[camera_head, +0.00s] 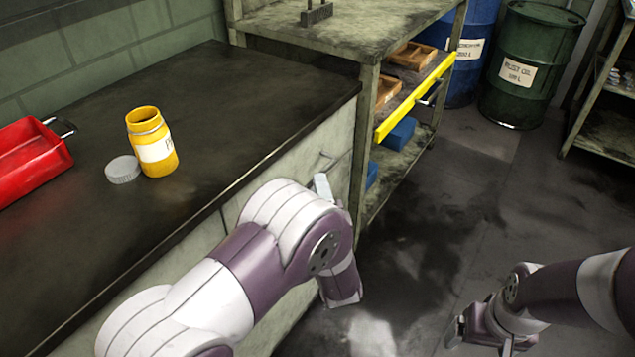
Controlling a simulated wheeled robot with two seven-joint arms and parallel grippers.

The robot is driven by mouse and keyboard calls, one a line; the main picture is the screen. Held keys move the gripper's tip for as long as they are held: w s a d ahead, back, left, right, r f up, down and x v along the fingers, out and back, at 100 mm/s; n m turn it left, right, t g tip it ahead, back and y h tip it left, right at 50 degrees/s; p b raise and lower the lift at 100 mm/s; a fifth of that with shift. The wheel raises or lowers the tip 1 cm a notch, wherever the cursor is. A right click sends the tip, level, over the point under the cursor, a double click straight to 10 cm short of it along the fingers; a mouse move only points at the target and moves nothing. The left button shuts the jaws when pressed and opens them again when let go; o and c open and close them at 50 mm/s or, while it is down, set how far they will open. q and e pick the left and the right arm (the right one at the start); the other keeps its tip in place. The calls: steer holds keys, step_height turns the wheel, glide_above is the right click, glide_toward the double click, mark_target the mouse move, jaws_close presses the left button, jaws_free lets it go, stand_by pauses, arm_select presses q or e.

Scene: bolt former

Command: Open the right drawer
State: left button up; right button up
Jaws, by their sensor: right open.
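The right drawer (290,172) is a pale, worn panel in the front of the dark-topped counter. It looks flush with the counter front, and a thin handle (324,162) shows near its right part. My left arm crosses in front of the counter and hides the lower part of the front. A pale tip of my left gripper (322,186) shows just below the handle; the rest is hidden behind my wrist, and I cannot tell if it touches. My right gripper (480,338) is low at the bottom right, over the floor, open and apart from the drawer.
On the counter (250,90) stand a yellow jar (152,142), a grey lid (122,170) and a red tray (30,155). Blue (470,50) and green (530,65) drums stand behind. The middle floor is clear.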

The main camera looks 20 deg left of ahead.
arm_select(q)
steer(key=shift+b+x, duration=0.35)
steer(key=shift+x, duration=1.55)
arm_select(e)
steer(key=shift+f, duration=0.5)
arm_select(q)
jaws_close()
